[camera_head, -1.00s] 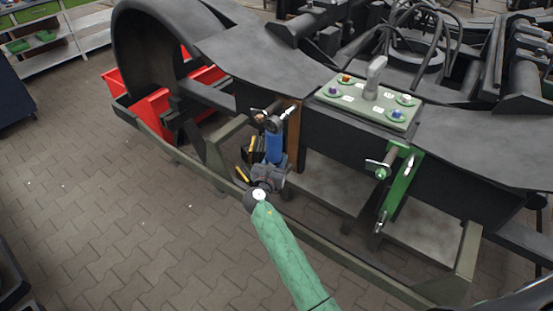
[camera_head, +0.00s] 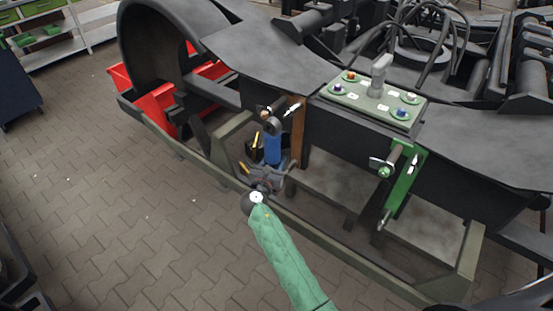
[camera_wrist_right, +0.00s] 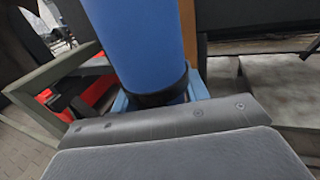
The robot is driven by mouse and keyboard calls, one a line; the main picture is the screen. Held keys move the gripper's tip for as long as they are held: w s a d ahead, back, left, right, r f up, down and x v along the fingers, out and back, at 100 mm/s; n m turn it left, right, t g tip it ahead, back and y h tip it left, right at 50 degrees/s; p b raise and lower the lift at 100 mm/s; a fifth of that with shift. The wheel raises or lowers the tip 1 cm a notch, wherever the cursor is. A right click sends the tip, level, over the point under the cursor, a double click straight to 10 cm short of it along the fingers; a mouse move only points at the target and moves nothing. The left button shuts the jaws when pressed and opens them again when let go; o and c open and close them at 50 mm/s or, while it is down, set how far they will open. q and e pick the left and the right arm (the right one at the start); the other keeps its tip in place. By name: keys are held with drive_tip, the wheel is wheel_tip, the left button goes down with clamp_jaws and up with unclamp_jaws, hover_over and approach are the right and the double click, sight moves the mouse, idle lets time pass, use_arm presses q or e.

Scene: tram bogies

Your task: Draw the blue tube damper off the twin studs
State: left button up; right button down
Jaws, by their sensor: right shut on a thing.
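The blue tube damper (camera_head: 272,150) stands roughly upright at the side of the dark bogie frame, left of a brown upright. Its dark upper eye (camera_head: 273,125) is beside a short pin-like part (camera_head: 265,112) on the frame. I cannot tell how much of either stud is still inside the eyes; the lower one is hidden. My right gripper (camera_head: 268,177) is shut on the damper's lower part. The right wrist view shows the blue tube (camera_wrist_right: 140,45) with a black band, right above the grey gripper body (camera_wrist_right: 170,130). My left gripper is not in view.
A green bracket (camera_head: 405,185) with a handle and a panel (camera_head: 372,100) with coloured knobs are right of the damper. An olive rail (camera_head: 330,240) runs low in front. Red bins (camera_head: 160,110) stand at left.

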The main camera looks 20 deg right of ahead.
drive_tip(key=shift+s+a+r, duration=0.1)
drive_tip(key=shift+s+a, duration=0.15)
drive_tip(key=shift+a, duration=0.1)
idle(0.3)
drive_tip(key=shift+s+a+p, duration=0.25)
drive_tip(key=shift+s+a, duration=0.4)
drive_tip(key=shift+a, duration=0.15)
drive_tip(key=shift+s+a+p, duration=0.25)
drive_tip(key=shift+s+a, duration=0.35)
drive_tip(key=shift+a, duration=0.2)
drive_tip(key=shift+d, duration=0.15)
